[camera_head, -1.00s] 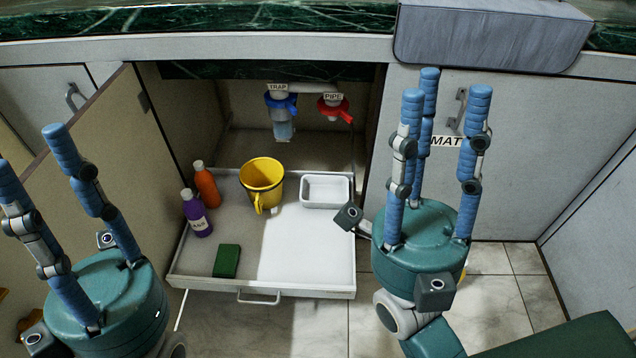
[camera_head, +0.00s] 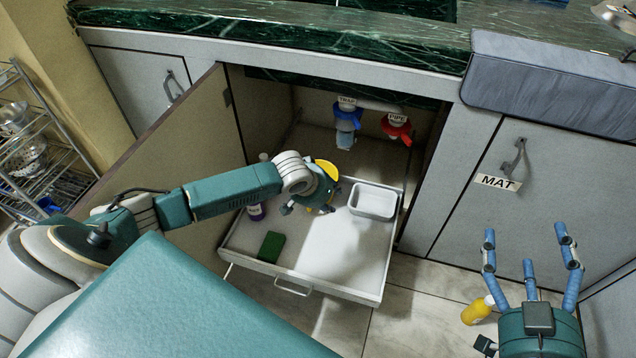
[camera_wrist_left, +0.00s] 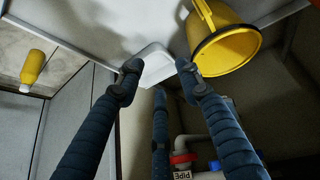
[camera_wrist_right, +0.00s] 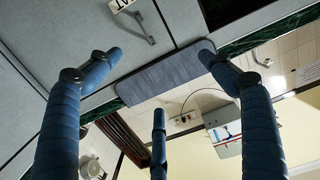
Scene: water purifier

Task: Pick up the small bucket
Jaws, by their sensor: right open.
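The small yellow bucket (camera_head: 327,168) stands in the pulled-out drawer (camera_head: 340,278). In the head view my left wrist covers most of it. In the left wrist view the bucket (camera_wrist_left: 226,48) shows whole-mouthed at the upper right, turned over by the camera's angle. My left gripper (camera_wrist_left: 158,76) is open and empty, with its fingers beside the bucket and apart from it in that view. In the head view its fingers are mostly hidden. My right gripper (camera_head: 530,258) is open and empty at the lower right, above the floor and away from the drawer.
Blue trap (camera_head: 347,117) and red pipe (camera_head: 397,127) fittings hang behind. An open cabinet door (camera_head: 180,150) stands left.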

